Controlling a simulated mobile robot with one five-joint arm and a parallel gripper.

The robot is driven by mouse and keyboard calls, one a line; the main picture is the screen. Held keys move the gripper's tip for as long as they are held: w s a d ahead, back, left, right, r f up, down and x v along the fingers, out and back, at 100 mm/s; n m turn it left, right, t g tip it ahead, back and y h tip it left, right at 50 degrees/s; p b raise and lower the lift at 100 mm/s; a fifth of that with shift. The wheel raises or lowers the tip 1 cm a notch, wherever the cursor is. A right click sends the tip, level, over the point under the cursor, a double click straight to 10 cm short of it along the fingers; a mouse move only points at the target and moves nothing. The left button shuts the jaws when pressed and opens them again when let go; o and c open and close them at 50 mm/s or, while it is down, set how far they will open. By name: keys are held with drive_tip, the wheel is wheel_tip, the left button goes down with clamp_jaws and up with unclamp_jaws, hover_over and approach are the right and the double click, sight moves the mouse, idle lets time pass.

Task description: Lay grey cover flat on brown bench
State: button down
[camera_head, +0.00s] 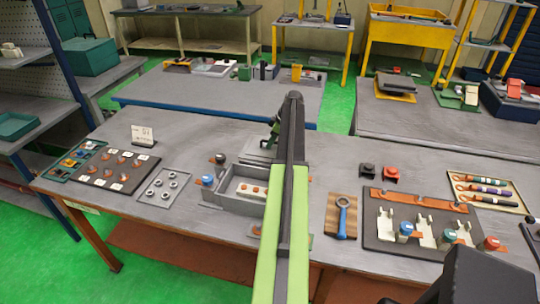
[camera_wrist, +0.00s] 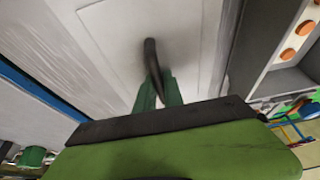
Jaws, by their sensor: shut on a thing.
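The grey cover (camera_wrist: 115,45) is a flat pale plate that fills much of the wrist view. A dark upright handle (camera_wrist: 151,62) stands on it. My green gripper (camera_wrist: 158,90) is shut on this handle. In the head view my gripper (camera_head: 274,133) is behind the open grey box (camera_head: 228,199), with the cover (camera_head: 257,151) under it. My arm hides the right part of the cover. The brown bench (camera_head: 190,236) has a grey top and brown legs. I cannot tell whether the cover touches the bench top.
The grey box holds orange round pieces (camera_wrist: 288,54). A knob with a dark top (camera_head: 219,158) and a blue-topped one (camera_head: 207,180) stand left of it. A tray of rings (camera_head: 148,197) lies further left. A wooden board with a blue tool (camera_head: 333,216) lies right of my arm.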

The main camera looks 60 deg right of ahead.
sight(271, 149)
wheel_tip(271, 149, down, 4)
drive_tip(key=b, duration=0.4)
drive_tip(key=shift+f, duration=0.15)
drive_tip(key=shift+r, duration=0.2)
drive_tip(key=shift+f, duration=0.15)
drive_tip(key=c, duration=1.5)
unclamp_jaws()
drive_tip(key=shift+o, duration=0.2)
drive_tip(key=shift+s+r+p, duration=0.1)
drive_tip(key=shift+r+p, duration=0.35)
drive_tip(key=shift+r, duration=0.1)
drive_tip(key=p+v, duration=1)
drive_tip(key=v, duration=0.1)
drive_tip(key=shift+r+p, duration=0.25)
drive_tip(key=shift+p, duration=0.05)
drive_tip(key=shift+f, duration=0.1)
